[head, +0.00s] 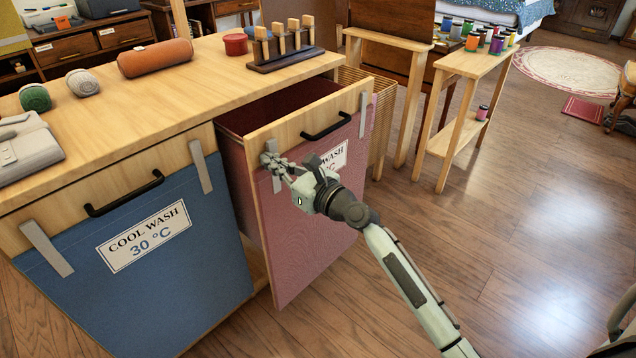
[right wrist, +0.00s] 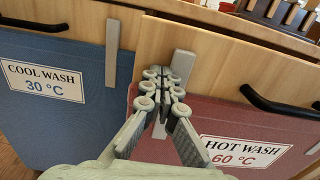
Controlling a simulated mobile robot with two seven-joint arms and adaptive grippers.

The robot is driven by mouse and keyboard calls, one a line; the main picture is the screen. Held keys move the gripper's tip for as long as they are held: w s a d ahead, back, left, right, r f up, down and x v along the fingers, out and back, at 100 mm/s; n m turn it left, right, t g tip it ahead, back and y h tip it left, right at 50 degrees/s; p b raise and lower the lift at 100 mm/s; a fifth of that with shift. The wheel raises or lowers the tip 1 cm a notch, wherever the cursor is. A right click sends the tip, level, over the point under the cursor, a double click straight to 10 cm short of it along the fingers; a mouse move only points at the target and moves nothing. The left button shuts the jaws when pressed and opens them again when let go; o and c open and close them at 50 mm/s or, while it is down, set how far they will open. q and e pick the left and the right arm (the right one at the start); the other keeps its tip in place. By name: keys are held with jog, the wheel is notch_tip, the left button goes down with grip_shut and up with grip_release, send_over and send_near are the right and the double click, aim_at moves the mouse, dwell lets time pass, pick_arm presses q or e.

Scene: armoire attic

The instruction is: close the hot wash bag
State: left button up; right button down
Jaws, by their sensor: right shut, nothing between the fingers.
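The hot wash bag (head: 290,235) is a pink fabric bag with a wooden front panel and a black handle (head: 326,126). It stands pulled out from the wooden cabinet, and its open top shows a dark red inside. In the right wrist view, its label (right wrist: 240,150) reads HOT WASH 60 °C. My right gripper (head: 272,161) is shut and empty at the left part of the bag's front, by the left grey strap (right wrist: 182,66), left of and below the handle. I cannot tell whether it touches. My left gripper is not in view.
The blue cool wash bag (head: 200,262) is beside it on the left, flush with the cabinet. The cabinet top (head: 170,92) holds a red-brown roll, yarn balls and a peg rack. A wooden stand (head: 466,66) with thread spools is at right.

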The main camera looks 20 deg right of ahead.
aim_at(237, 138)
jog(key=x, duration=1.2)
jog(key=shift+w+a, duration=0.15)
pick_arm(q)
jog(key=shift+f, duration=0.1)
pick_arm(e)
jog(key=shift+r, duration=0.15)
jog(key=shift+w+r, duration=0.1)
jog(key=shift+r, duration=0.05)
